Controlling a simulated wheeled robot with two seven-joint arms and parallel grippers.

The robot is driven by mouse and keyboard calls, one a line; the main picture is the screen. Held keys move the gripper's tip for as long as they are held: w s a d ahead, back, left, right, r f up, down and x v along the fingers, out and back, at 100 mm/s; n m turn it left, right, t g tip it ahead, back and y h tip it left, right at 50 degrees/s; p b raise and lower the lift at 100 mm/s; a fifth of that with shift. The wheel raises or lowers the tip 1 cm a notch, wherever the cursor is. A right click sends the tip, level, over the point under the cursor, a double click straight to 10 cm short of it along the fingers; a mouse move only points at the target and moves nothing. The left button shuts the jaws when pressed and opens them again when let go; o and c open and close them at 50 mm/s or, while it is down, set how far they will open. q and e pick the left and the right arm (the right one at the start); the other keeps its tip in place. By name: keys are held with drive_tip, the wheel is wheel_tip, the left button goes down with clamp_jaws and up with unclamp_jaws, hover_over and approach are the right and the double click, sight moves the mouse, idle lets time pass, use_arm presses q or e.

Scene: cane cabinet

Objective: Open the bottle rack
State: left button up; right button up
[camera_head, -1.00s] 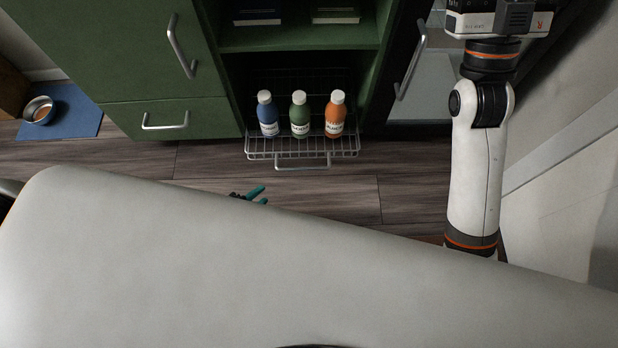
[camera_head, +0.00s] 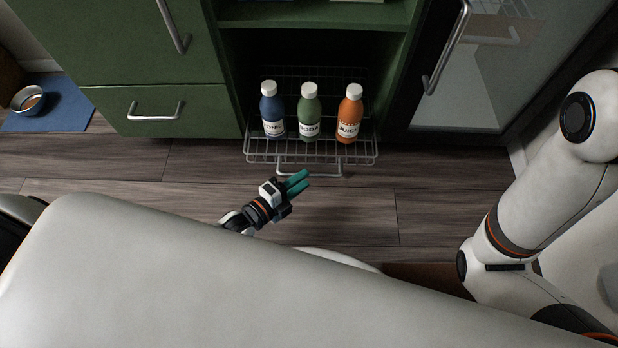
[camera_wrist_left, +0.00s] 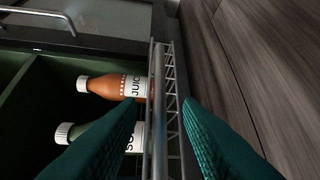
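The wire bottle rack (camera_head: 350,152) sits low in the open bay of the green cabinet, its front edge standing a little out past the cabinet front. It holds a blue bottle (camera_head: 272,112), a green soda bottle (camera_head: 309,115) and an orange juice bottle (camera_head: 349,117), all upright. The rack's handle (camera_head: 312,173) is a grey bar along its front. My left gripper (camera_head: 298,183) is just in front of the handle, with teal fingers apart. In the left wrist view the handle bar (camera_wrist_left: 158,115) shows between the open fingers; contact cannot be told. My right gripper is out of view.
A green drawer (camera_head: 155,110) is left of the rack and a dark glass-fronted cabinet (camera_head: 460,85) is right of it, both with handles. A metal bowl (camera_head: 27,99) is on a blue mat (camera_head: 75,112). The wood floor (camera_head: 350,210) before the rack is clear.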

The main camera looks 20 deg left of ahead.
use_arm(q)
drive_tip(key=shift+b+x, duration=0.6)
drive_tip(key=shift+x, duration=1.3)
clamp_jaws()
